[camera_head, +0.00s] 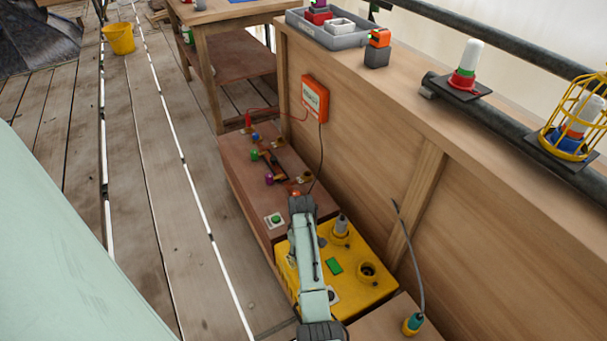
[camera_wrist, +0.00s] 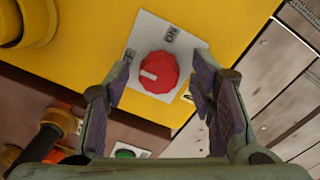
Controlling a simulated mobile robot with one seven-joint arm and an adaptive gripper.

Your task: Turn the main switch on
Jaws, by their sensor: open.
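The main switch is a red round knob (camera_wrist: 158,73) on a white square plate (camera_wrist: 190,52) on the yellow box (camera_wrist: 220,20). Its white mark points left in the wrist view, towards a partly hidden label that seems to read OFF. The ON label (camera_wrist: 170,36) is above the knob. My gripper (camera_wrist: 160,82) is open, with one finger on each side of the knob; I cannot tell whether either touches it. In the head view the yellow box (camera_head: 377,292) is under my arm, which hides the knob and my gripper's fingers.
A brown box (camera_head: 236,158) with a green button (camera_head: 275,219) and coloured parts adjoins the yellow box. A wooden wall (camera_head: 360,130) rises to the right. Plank floor (camera_head: 190,250) is open to the left.

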